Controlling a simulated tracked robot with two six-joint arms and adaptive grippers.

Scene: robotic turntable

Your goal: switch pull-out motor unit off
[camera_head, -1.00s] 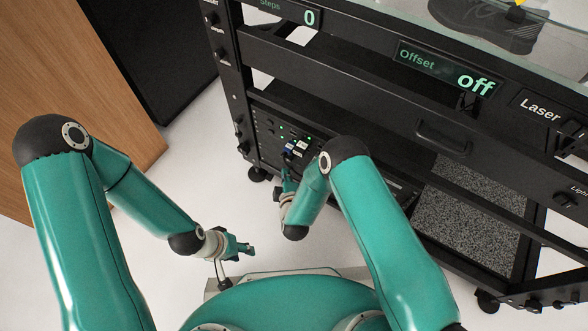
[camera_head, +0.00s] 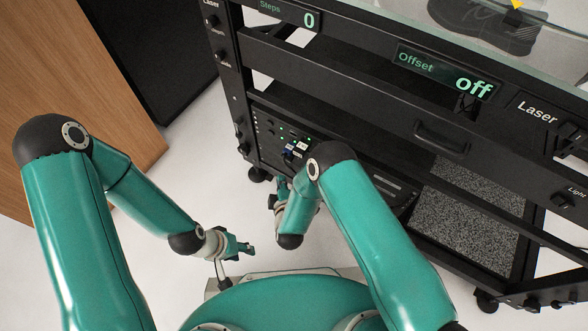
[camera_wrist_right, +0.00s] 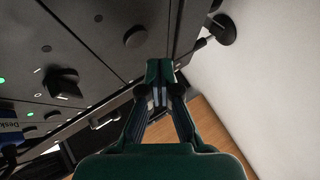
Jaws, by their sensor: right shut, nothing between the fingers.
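The motor unit (camera_head: 264,127) is a black panel with small green lights, low in the left end of the black rack. The right wrist view shows its dark panel (camera_wrist_right: 85,25) close up, with a round knob (camera_wrist_right: 135,37), a chunky dark knob (camera_wrist_right: 62,82) and green lights. My right gripper (camera_wrist_right: 160,75) is shut and empty, its fingertips near the panel's edge; I cannot tell whether they touch it. In the head view it (camera_head: 275,190) is small and partly hidden by its arm. My left gripper (camera_head: 245,248) hangs over the floor, apart from the rack; its jaw state is unclear.
The black rack (camera_head: 340,85) has displays reading "0" and "off", a drawer handle (camera_head: 440,136) and a castor (camera_head: 257,174). A shoe (camera_head: 485,25) sits on top. A wooden panel (camera_head: 75,90) stands left. White floor (camera_head: 200,150) between is clear.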

